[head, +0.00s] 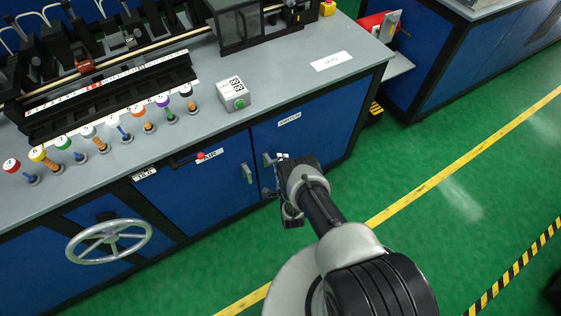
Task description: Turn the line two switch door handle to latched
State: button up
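Two light grey-green handles show on the front of the blue cabinet (205,195). One handle (246,174) stands roughly upright on the left door. The other handle (267,160) is at the left edge of the right door (320,130), under a small white label (289,119) too small to read surely. I cannot tell which handle is the line two switch door handle. My gripper (276,176) is in front of the right door, close beside the right handle and partly overlapping the door edge. Its fingers are small and dark, and I cannot tell whether they touch the handle.
A red-tipped lever (200,156) and a spoked handwheel (108,240) stick out from the cabinet front at left. The grey worktop (290,85) carries several coloured knobs and a box with a green button (234,94).

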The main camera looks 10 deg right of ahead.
jog(key=shift+w+f, duration=0.15)
jog(key=shift+w, duration=0.9)
grip_shut()
